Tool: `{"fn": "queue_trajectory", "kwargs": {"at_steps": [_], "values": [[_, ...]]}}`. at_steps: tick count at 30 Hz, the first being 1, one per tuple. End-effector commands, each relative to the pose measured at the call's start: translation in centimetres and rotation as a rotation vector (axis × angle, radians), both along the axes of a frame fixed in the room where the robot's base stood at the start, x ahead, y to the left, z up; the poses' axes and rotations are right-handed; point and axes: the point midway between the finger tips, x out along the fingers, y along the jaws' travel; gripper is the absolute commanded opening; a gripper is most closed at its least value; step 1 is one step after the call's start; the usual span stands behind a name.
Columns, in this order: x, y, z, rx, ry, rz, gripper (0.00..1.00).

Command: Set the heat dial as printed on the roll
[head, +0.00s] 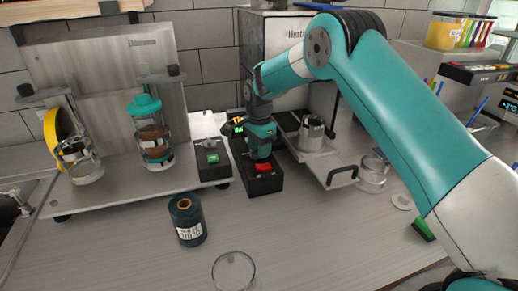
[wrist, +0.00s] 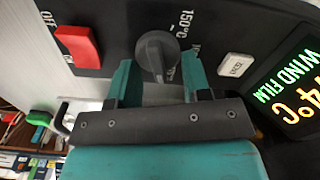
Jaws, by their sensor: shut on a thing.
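The dark round heat dial (wrist: 157,52) sits on the black control panel (wrist: 110,20), with "150°C" printed beside it. My gripper (wrist: 158,70) is shut on the dial, one teal finger on each side. In the head view my gripper (head: 262,157) points down at the panel (head: 262,186), and the dial is hidden behind it. The dark film roll (head: 186,212) stands upright on the counter, left of the panel. Its white label (head: 190,232) has a temperature in °C, too small to read surely.
A red switch (wrist: 77,45) and a white button (wrist: 236,66) flank the dial. The lit display (wrist: 295,92) shows "WIND FILM" and a partly cut-off temperature ending in 4°C. A clear cup or lid (head: 233,270) lies at the front. The sealer's tray (head: 328,165) is right of the panel.

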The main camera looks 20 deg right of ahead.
Motion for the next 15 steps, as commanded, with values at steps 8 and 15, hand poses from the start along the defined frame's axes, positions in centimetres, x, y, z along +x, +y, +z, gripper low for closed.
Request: {"fn": "queue_trajectory", "kwargs": {"at_steps": [8,15], "values": [[0.09,0.04,0.1,0.001,-0.002,0.033,0.21],[0.09,0.05,0.12,0.001,-0.003,0.033,0.21]]}}
